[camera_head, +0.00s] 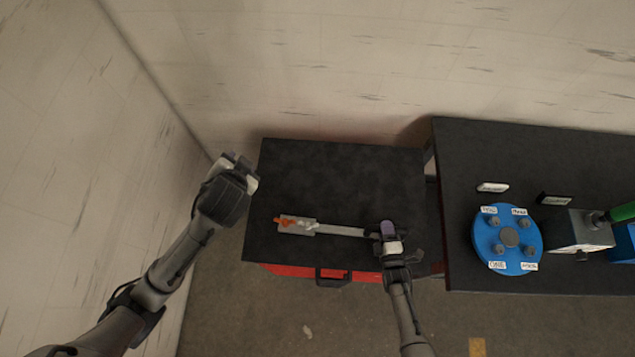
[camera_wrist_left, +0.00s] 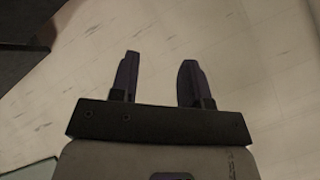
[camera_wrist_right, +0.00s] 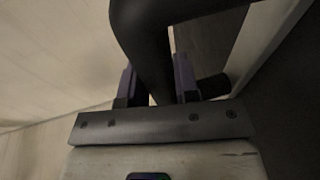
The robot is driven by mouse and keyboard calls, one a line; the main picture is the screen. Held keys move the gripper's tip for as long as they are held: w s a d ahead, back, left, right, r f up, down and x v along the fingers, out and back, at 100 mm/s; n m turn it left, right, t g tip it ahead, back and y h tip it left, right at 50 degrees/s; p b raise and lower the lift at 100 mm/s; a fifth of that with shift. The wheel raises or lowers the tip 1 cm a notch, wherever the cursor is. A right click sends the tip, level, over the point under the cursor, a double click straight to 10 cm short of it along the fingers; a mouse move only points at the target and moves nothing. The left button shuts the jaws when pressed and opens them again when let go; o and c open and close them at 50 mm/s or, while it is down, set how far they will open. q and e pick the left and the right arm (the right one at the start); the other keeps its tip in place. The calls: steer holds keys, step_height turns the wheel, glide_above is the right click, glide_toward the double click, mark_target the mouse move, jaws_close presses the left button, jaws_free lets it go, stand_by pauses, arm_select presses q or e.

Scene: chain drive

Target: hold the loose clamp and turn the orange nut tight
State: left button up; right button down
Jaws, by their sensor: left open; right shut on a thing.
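The loose clamp lies across the black bench top. Its light grey bar (camera_head: 343,230) runs left to right, with a pale end block (camera_head: 297,226) at the left. The orange nut (camera_head: 284,223) sits at that block. My right gripper (camera_head: 388,228) is at the bar's right end. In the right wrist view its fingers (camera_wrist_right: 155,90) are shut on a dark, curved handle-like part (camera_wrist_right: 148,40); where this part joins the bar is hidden. My left gripper (camera_head: 238,162) is empty and open, above the bench's left edge, apart from the nut. The left wrist view shows its spread fingers (camera_wrist_left: 160,80).
The black bench top (camera_head: 340,175) is clear behind the clamp, with a red drawer front (camera_head: 295,271) below. A second black table (camera_head: 460,160) at right carries a blue disc (camera_head: 490,245) with labelled knobs and a grey box (camera_head: 577,232). Walls stand behind and at left.

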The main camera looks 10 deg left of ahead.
arm_select(q)
steer(key=w+r+m+t+h, duration=0.4)
steer(key=w+m+t, duration=0.65)
steer(key=w, duration=0.25)
steer(key=m+g+h, duration=0.1)
steer(key=g+h, duration=0.3)
steer(key=g, duration=1.6)
glide_toward(285, 221)
steer(key=shift+t, duration=0.25)
steer(key=x, duration=0.7)
steer(key=shift+s+d+f, duration=0.2)
steer(key=shift+s+f, duration=0.05)
steer(key=shift+f, duration=0.1)
